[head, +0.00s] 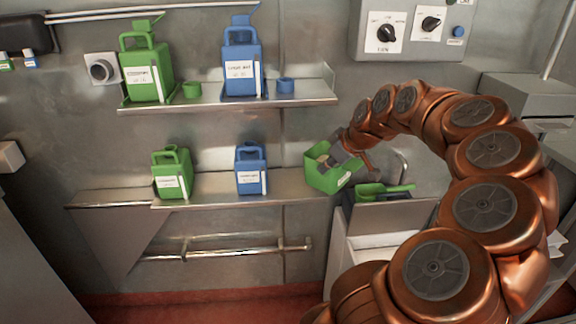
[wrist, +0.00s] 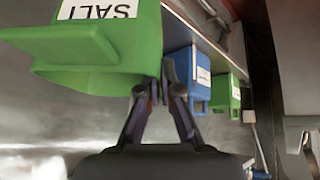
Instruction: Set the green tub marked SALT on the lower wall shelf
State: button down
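The green tub (head: 320,180) is at the right end of the lower wall shelf (head: 215,190) in the head view, tilted, its open top facing up. In the wrist view the SALT tub (wrist: 105,45) fills the upper left, its label upside down. My gripper (head: 335,160) is at the tub's upper right side. In the wrist view my gripper (wrist: 160,78) has its fingertips close together at the tub's edge, apparently pinching its wall. I cannot tell whether the tub's base touches the shelf.
A green jug (head: 172,175) and a blue jug (head: 250,177) stand on the lower shelf, with bare shelf right of the blue one. The upper shelf (head: 205,102) holds larger jugs above. A green scoop-like item (head: 385,190) lies at right. A rail (head: 230,250) runs below.

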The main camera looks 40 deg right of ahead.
jog(key=w+a+f+p, duration=0.1)
jog(key=w+f, duration=0.3)
jog(key=w, duration=0.5)
jog(key=shift+w+a+f+p, duration=0.2)
jog(key=shift+w+p, duration=0.2)
jog(key=shift+p, duration=0.45)
jog(key=shift+f, duration=0.2)
jog(key=c, duration=1.3)
grip_release()
jog(key=shift+s, duration=0.1)
